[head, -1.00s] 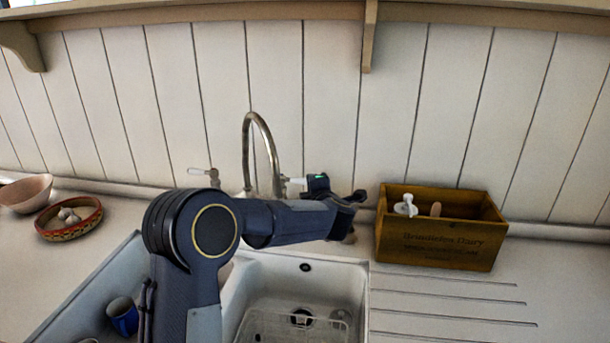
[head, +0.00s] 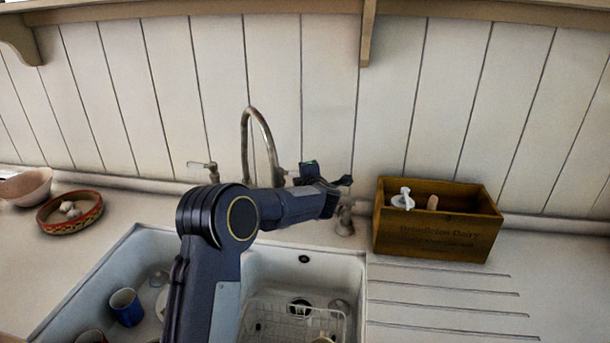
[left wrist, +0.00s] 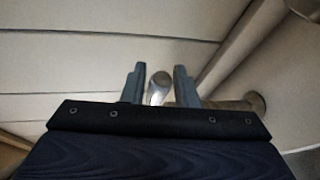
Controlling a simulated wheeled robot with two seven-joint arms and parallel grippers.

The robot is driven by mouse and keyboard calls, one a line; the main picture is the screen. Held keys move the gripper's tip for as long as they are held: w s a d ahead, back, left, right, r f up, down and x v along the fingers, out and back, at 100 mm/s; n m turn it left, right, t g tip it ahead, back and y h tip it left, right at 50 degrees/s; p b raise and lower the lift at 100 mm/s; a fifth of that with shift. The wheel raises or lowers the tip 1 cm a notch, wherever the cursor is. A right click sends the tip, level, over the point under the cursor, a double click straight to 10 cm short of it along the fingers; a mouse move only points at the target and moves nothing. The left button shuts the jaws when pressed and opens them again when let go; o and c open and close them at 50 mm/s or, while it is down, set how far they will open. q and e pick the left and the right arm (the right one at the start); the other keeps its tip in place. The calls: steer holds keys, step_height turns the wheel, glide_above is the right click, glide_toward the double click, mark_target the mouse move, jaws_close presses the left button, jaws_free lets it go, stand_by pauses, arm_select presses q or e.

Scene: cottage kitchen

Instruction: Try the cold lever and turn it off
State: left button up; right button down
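A curved metal tap (head: 247,135) stands behind the sink. Its left lever (head: 200,165) has a pale handle pointing left. On the right, a metal tap base (head: 344,222) shows below my left gripper (head: 342,184), which hides any lever there. In the left wrist view, the two fingers of my left gripper (left wrist: 159,84) stand apart. The rounded end of a lever (left wrist: 158,88) shows between them, with a gap to each finger visible. I cannot tell hot from cold by any marking. No running water is visible. My right gripper is not in view.
A wooden crate (head: 437,242) with a white-topped bottle stands right of the gripper. The sink (head: 360,290) holds a wire rack (head: 262,318) and a blue mug (head: 125,306). A patterned bowl (head: 70,226) is at the left. The ribbed drainer on the right is clear.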

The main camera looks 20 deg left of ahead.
arm_select(q)
jaws_close()
steer(key=shift+s+f+m+t+h+b, duration=0.2)
steer(key=shift+s+m+t+h+b, duration=0.25)
steer(key=shift+b, duration=0.7)
steer(key=shift+r+h, duration=0.1)
steer(key=shift+h, duration=0.25)
steer(key=shift+d+r+m, duration=0.1)
steer(key=shift+d+m, duration=0.05)
steer(key=shift+m, duration=0.1)
steer(key=shift+o, duration=1.9)
jaws_free()
